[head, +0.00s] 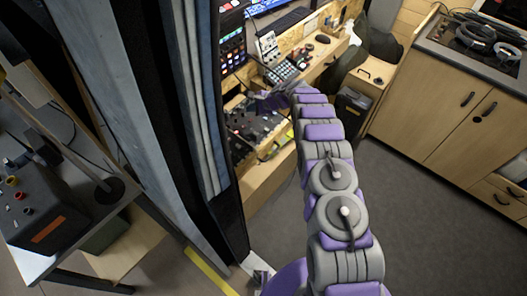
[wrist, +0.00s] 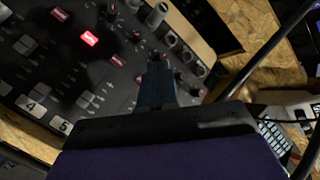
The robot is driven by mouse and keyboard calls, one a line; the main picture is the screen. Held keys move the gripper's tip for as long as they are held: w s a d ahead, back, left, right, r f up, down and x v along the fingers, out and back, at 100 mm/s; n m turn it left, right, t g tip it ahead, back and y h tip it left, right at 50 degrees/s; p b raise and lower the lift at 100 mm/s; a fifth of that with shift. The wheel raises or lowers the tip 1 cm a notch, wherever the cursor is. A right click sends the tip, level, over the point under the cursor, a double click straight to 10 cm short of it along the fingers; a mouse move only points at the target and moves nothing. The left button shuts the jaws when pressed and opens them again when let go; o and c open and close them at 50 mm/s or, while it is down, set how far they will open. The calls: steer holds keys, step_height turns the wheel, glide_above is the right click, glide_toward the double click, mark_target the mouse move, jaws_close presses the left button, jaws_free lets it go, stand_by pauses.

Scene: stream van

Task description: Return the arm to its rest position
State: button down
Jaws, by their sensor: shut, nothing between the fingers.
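My arm stretches forward from the bottom of the head view, with my gripper (head: 262,102) at its far end beside the desk shelving. In the wrist view my gripper (wrist: 156,68) is shut and empty, its narrow fingers pointing at a dark control panel (wrist: 62,75) with knobs, sliders and a lit red button. The panel also shows in the head view (head: 250,128) on a lower shelf. The fingers overlap the panel's edge in the wrist view; I cannot tell whether they touch it.
A grey curtain (head: 150,130) hangs close on the left. Beyond it a table holds a black box (head: 40,212). A wooden cabinet (head: 440,110) with headphones on top stands at the right, and a chair (head: 375,48) at the back. The grey floor (head: 430,225) at right is clear.

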steer(key=shift+s+r, duration=0.1)
steer(key=shift+r, duration=0.95)
steer(key=shift+r, duration=0.15)
steer(key=s+d+r+n+g+h, duration=0.2)
steer(key=s+d+r+n, duration=0.2)
steer(key=s+r, duration=0.8)
steer(key=s+d+r+n+g+h, duration=0.15)
steer(key=s+d+r+n, duration=0.3)
steer(key=s+r, duration=0.75)
steer(key=s+d+r+n+h, duration=0.1)
steer(key=s+d, duration=0.3)
steer(key=s, duration=0.8)
steer(key=s+d+r+n+g+h+b, duration=0.1)
steer(key=s+d, duration=0.4)
steer(key=s, duration=0.8)
steer(key=s+d+r+n+g+h+b, duration=0.1)
steer(key=s+d+n+h, duration=0.1)
steer(key=s, duration=1.1)
steer(key=d+n, duration=0.1)
steer(key=d, duration=0.1)
steer(key=shift+d+r+n+h, duration=0.3)
steer(key=shift+r+n+h, duration=0.05)
